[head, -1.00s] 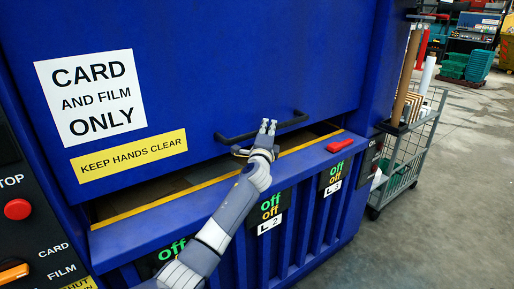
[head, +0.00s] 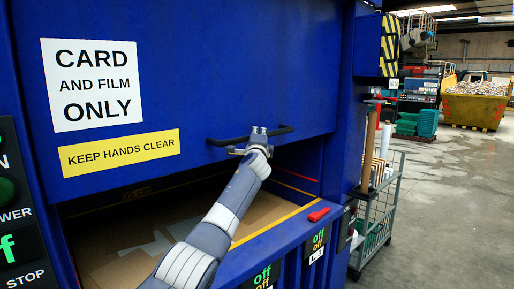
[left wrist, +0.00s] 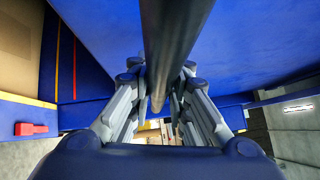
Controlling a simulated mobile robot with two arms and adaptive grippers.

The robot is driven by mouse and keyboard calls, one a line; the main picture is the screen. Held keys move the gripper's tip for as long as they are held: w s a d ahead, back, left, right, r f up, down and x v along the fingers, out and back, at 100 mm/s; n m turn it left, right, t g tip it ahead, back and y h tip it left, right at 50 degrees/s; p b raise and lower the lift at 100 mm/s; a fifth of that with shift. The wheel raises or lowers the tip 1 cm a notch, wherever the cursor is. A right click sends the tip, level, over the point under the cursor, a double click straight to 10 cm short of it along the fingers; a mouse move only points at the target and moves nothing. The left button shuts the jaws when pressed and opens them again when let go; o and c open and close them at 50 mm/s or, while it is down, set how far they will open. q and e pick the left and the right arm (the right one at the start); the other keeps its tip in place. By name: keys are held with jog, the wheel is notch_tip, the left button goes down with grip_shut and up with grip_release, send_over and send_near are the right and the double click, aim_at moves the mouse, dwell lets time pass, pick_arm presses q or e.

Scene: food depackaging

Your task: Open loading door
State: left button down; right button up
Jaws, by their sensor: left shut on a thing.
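The blue loading door (head: 230,70) of the machine is partly raised, with a wide gap under its lower edge. A dark bar handle (head: 225,141) runs along the door near that edge. My left gripper (head: 259,136) is shut on the handle, and its fingers hide part of the bar. In the left wrist view the handle (left wrist: 166,50) passes between the two fingers of the left gripper (left wrist: 165,105). Flat brown card (head: 130,262) lies inside the opening. My right gripper is not in view.
A red latch-like piece (head: 318,214) sits on the blue sill beside the yellow strip (head: 275,226). A control panel (head: 15,215) stands at the left edge. A wire trolley (head: 378,225) stands to the right, with open floor (head: 450,220) beyond it.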

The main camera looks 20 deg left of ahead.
pick_arm(q)
notch_tip(320, 180, up, 3)
jog(key=shift+r+p, duration=0.2)
jog(key=shift+p, duration=0.35)
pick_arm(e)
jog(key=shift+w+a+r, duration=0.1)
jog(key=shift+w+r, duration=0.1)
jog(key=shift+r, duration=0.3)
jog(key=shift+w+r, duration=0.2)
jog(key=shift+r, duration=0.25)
pick_arm(q)
jog(key=c, duration=1.5)
grip_release()
jog(key=shift+f, duration=0.15)
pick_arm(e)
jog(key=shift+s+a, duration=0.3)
pick_arm(q)
jog(key=shift+f, duration=0.1)
